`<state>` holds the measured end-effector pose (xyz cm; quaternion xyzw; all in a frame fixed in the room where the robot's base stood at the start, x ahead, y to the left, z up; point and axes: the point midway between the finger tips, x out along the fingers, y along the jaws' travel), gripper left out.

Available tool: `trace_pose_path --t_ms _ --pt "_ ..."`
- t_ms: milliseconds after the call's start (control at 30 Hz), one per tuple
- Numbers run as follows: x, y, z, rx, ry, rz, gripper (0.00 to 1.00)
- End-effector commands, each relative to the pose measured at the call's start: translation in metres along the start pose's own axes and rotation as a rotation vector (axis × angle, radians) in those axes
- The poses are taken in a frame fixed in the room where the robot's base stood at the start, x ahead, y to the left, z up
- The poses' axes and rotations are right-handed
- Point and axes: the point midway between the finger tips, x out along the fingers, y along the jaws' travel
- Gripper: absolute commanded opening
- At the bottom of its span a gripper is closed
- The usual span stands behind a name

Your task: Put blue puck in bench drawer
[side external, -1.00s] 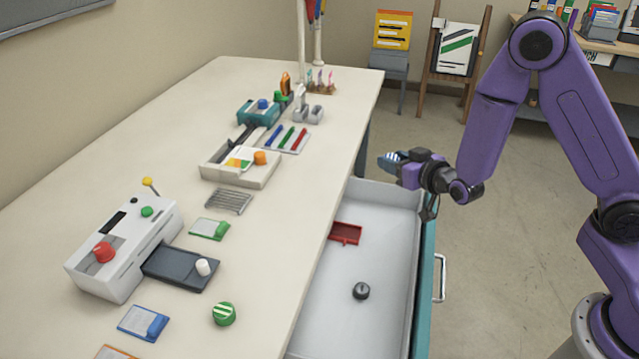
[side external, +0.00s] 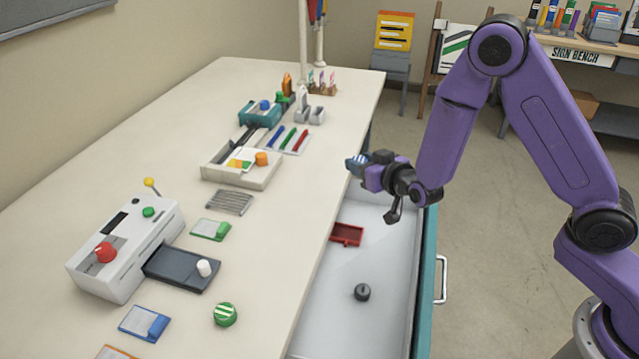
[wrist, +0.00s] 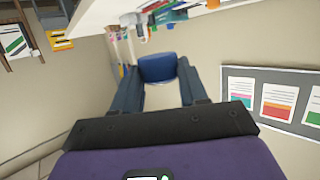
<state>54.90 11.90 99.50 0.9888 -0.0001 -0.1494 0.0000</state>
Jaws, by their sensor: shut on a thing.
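My gripper (side external: 362,169) is shut on the blue puck (wrist: 158,68), which shows between the two fingers in the wrist view. In the side external view the blue puck (side external: 355,165) is at the tip of my gripper, small and partly hidden by the fingers. The gripper points left, with its tip by the bench's right edge and its body above the far end of the drawer. The bench drawer (side external: 340,327) is pulled open. It holds a dark round knob-like piece (side external: 362,292) and a small red tray (side external: 346,235).
The bench top (side external: 262,283) carries a white machine with a red knob (side external: 105,252), a green striped puck (side external: 225,314), a cream tray unit (side external: 250,178) and a tray of coloured pens (side external: 288,140). The drawer's teal front (side external: 426,290) has a metal handle (side external: 441,279).

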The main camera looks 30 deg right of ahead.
Motion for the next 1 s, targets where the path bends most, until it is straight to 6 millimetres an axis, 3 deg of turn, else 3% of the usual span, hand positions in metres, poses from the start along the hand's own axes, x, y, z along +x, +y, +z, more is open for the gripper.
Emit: trace_pose_path --t_ms 167,600,700,1000 --pt "0.021 -0.004 0.003 0.002 0.001 0.001 0.13" --pt "0.100 -0.019 0.013 0.001 0.001 0.001 0.13" --pt "0.115 -0.022 0.027 -0.001 -0.002 0.001 0.13" --pt "0.144 -0.027 0.045 0.001 0.000 0.000 0.13"
